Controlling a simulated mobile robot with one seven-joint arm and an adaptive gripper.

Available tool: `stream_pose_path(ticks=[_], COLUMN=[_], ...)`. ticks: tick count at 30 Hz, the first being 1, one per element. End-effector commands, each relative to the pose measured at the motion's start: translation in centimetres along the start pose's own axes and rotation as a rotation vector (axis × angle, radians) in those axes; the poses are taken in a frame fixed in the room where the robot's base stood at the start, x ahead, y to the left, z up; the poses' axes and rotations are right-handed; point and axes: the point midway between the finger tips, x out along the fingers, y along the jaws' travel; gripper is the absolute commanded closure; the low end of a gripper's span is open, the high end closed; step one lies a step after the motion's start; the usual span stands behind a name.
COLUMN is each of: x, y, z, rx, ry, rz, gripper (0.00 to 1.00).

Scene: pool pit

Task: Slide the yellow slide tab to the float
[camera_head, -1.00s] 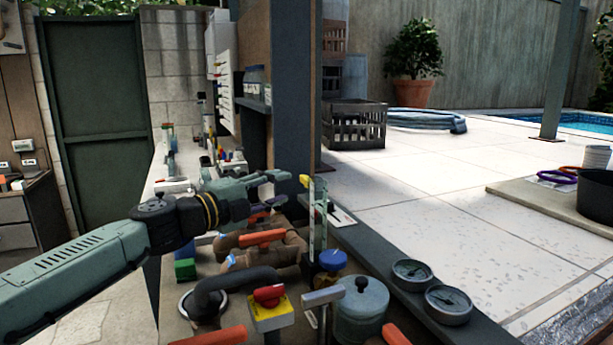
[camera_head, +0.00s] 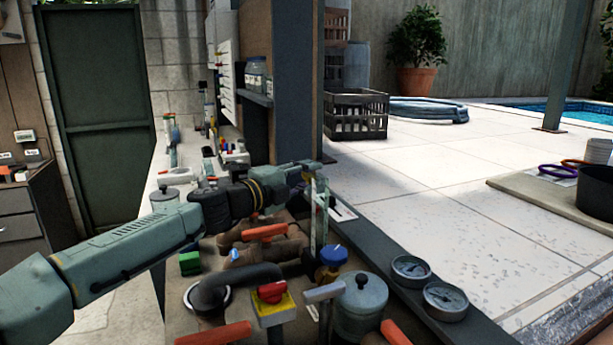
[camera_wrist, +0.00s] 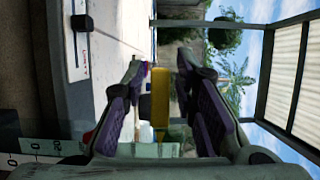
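The yellow slide tab (camera_wrist: 160,92) stands between the two purple-padded fingers of my gripper (camera_wrist: 161,62) in the wrist view. A gap shows between the tab and each finger, so my gripper is open around it. In the head view my gripper (camera_head: 318,170) is at the top of an upright clear gauge (camera_head: 320,220) and hides the tab. I cannot make out the float in either view.
Orange-handled pipes (camera_head: 263,232), a red knob on a yellow box (camera_head: 271,293), a blue-capped valve (camera_head: 333,256) and a grey lidded pot (camera_head: 361,305) crowd the bench below. Two round dials (camera_head: 446,300) lie on the right ledge. A dark post (camera_head: 297,90) rises behind my gripper.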

Motion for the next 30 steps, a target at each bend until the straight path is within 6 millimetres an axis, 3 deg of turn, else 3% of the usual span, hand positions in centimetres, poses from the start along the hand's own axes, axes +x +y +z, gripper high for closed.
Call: stream_pose_path(ticks=[10,30], x=[-0.02,-0.02], y=[-0.01,0.44], z=[-0.01,-0.01], rx=[0.0,-0.001], ry=[0.0,0.001], rz=[0.0,0.0], gripper=[0.99,1.0])
